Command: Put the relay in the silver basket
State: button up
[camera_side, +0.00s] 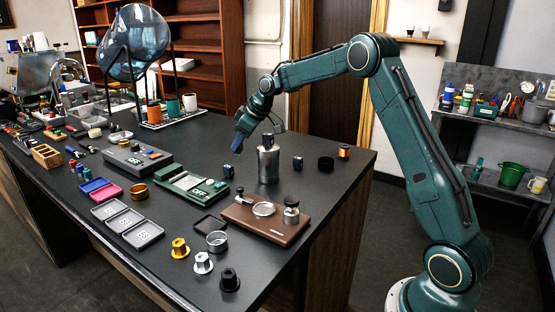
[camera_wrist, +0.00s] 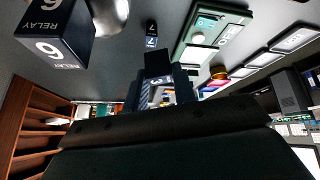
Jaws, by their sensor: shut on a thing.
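My gripper (camera_side: 238,146) is above the middle of the dark table, left of the tall silver canister (camera_side: 268,162). In the wrist view its fingers (camera_wrist: 160,88) are shut on a small dark block (camera_wrist: 157,64), apparently a relay; its label is mostly hidden. In the side view the held block is hard to tell from the fingertips. A silver ring-shaped cup, likely the silver basket (camera_side: 217,241), sits at the table's front, left of the brown board; its inside is hard to see. A dark box marked RELAY 6 (camera_wrist: 60,35) shows large at the wrist view's upper left.
A small blue block (camera_side: 228,171) stands below my gripper.

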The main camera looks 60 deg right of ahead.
jog(key=s+a, duration=0.4)
jog(key=a, duration=0.6)
jog(key=n+g+y, duration=0.4)
jog(key=n+y, duration=0.1)
jog(key=n, duration=0.6)
send_over(217, 243)
jog(key=shift+w+a+r, duration=0.15)
jog(key=shift+w+r, duration=0.05)
jog(key=shift+s+d+r+n+g, duration=0.15)
jog(key=shift+s+r+n+g, duration=0.15)
jog(key=shift+n+g, duration=0.35)
jog(key=shift+s+d+r+n+g, duration=0.1)
jog(key=shift+s+r+n+g, duration=0.3)
jog(key=shift+n, duration=0.45)
jog(key=shift+c, duration=0.2)
jog(key=shift+w+f, duration=0.1)
jog(key=shift+f, duration=0.05)
jog(key=shift+f, duration=0.1)
jog(key=shift+f, duration=4.1)
